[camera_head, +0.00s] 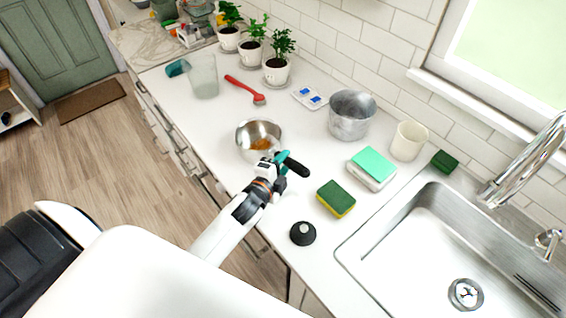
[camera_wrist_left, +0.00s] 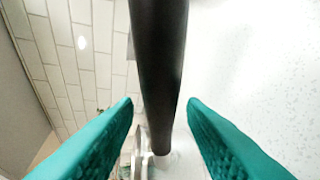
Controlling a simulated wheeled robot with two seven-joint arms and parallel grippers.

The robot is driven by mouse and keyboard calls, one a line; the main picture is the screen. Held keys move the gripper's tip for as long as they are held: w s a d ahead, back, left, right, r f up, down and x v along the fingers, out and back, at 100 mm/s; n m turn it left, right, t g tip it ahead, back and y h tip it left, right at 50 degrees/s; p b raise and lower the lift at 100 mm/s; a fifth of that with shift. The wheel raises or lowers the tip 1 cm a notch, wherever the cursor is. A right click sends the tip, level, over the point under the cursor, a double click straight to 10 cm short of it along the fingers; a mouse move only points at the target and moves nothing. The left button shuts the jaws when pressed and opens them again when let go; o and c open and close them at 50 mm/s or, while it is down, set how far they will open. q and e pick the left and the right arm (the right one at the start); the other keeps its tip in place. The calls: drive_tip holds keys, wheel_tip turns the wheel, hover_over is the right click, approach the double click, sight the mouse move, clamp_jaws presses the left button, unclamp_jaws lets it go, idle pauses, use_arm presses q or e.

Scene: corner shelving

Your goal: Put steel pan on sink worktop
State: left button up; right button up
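The steel pan (camera_head: 248,143) stands on the white worktop (camera_head: 213,122) with something orange-brown inside it. Its black handle points right, toward the green and yellow sponge. My left gripper (camera_head: 281,161) is at the handle, with its teal fingers on either side of it. In the left wrist view the dark handle (camera_wrist_left: 160,60) runs between the open fingers (camera_wrist_left: 160,103), with a gap visible on both sides. The sink (camera_head: 415,245) is at the right, let into the worktop. My right gripper is not in view.
A sponge (camera_head: 336,199), a black round object (camera_head: 303,233) and a green-topped box (camera_head: 371,168) stand between pan and sink. A metal pot (camera_head: 351,117) and cream cup (camera_head: 409,141) are behind. A red brush (camera_head: 245,90) and potted plants (camera_head: 277,70) are farther left.

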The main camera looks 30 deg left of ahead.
use_arm(q)
drive_tip(key=shift+r, duration=0.15)
drive_tip(key=b+v, duration=0.2)
drive_tip(key=v, duration=0.9)
drive_tip(key=shift+s, duration=0.1)
drive_tip(key=shift+s+r, duration=0.1)
drive_tip(key=shift+s, duration=0.3)
